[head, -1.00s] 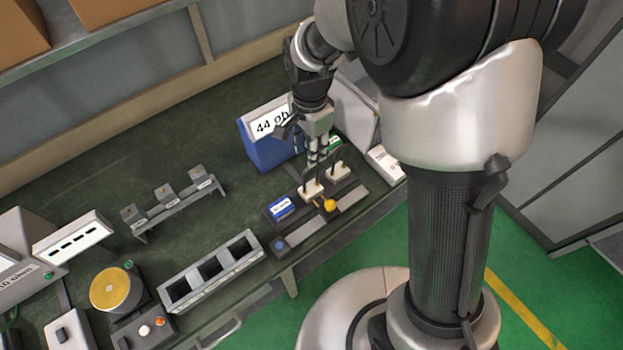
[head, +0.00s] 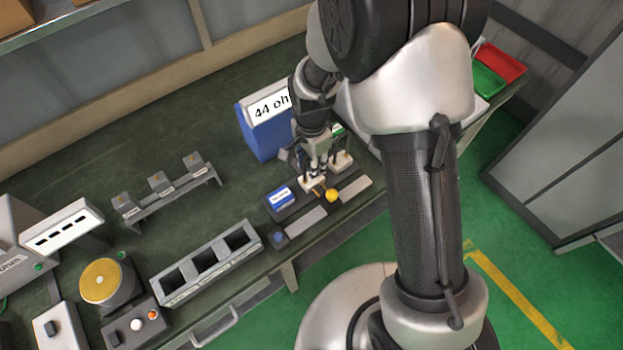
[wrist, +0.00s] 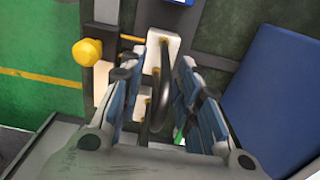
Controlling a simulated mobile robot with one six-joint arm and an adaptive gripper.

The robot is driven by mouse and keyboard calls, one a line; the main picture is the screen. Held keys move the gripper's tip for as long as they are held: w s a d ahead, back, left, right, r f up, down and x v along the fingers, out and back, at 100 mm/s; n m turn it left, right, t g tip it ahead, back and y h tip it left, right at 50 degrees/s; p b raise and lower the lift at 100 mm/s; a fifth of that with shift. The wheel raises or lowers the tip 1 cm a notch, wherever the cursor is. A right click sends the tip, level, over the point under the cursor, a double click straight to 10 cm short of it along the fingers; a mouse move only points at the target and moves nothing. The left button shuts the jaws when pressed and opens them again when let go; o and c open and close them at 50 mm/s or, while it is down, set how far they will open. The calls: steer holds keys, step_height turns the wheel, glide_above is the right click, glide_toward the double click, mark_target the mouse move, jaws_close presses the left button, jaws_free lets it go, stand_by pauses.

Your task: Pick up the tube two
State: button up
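My gripper (head: 317,163) points down over a black fixture on the bench, just above a small white block (head: 312,183). In the wrist view my gripper (wrist: 158,90) is open, with blue-padded fingers on either side of a dark, thin, curved tube (wrist: 163,75). The tube stands over a white block (wrist: 163,40). No closed grip on it shows. A second white block (head: 343,161) stands close by to the right. No label reads as "two", so I cannot tell which tube is tube two.
A yellow knob (head: 332,195) sticks out beside the white block; it also shows in the wrist view (wrist: 88,52). A blue box (head: 262,130) marked "44 oh" stands close behind. A grey slotted rack (head: 212,262) is at the left.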

steer(key=shift+c, duration=0.2)
jaws_close()
steer(key=shift+r, duration=0.1)
stand_by(0.9)
